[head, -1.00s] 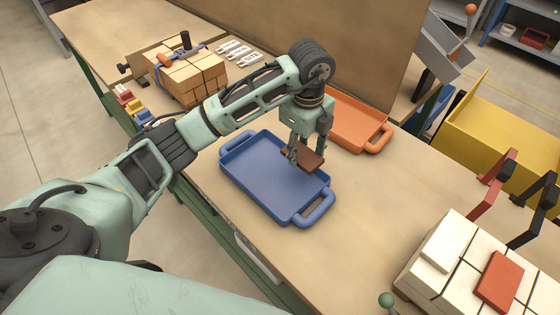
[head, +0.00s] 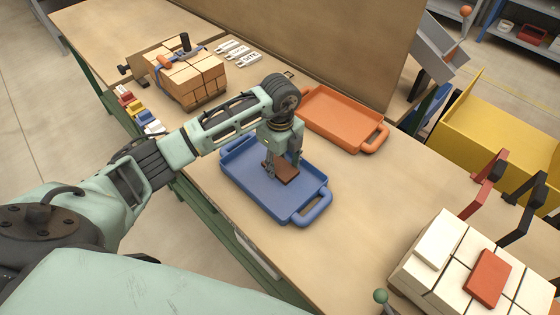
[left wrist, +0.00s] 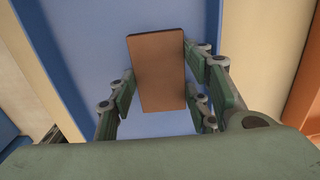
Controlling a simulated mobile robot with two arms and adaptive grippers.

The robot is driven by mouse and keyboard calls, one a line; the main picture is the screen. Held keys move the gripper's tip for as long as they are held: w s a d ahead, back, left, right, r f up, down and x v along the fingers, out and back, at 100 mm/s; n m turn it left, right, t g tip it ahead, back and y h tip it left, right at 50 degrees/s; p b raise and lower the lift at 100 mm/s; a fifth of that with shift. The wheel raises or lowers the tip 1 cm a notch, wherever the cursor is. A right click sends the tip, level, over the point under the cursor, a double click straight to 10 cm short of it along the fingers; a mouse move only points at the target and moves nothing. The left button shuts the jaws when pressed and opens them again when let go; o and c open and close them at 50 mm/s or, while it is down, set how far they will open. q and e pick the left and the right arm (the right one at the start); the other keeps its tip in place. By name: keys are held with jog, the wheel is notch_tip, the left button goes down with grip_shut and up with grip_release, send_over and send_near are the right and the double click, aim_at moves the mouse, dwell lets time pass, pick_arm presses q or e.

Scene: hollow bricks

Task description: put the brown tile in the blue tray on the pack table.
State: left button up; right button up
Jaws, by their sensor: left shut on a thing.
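The brown tile (head: 284,172) is in my left gripper (head: 283,170), over the middle of the blue tray (head: 245,186). In the left wrist view the tile (left wrist: 158,72) sits between the two fingers of the left gripper (left wrist: 160,88), with the blue tray floor (left wrist: 75,50) beyond it. The gripper is shut on the tile. The tile looks low inside the tray's outline, but I cannot tell if it touches the floor. My right gripper is not in view.
An orange tray (head: 340,108) stands beside the blue one, towards the back. A bundle of tan bricks (head: 190,78) is at the far left. White blocks with a red tile (head: 487,278) are at the lower right. A yellow bin (head: 500,135) stands right of the table.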

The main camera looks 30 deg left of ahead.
aim_at(280, 166)
pick_arm(q)
jog(key=shift+f, duration=0.15)
jog(key=o, duration=1)
notch_tip(280, 166, up, 12)
jog(key=b, duration=0.2)
jog(key=shift+r, duration=0.2)
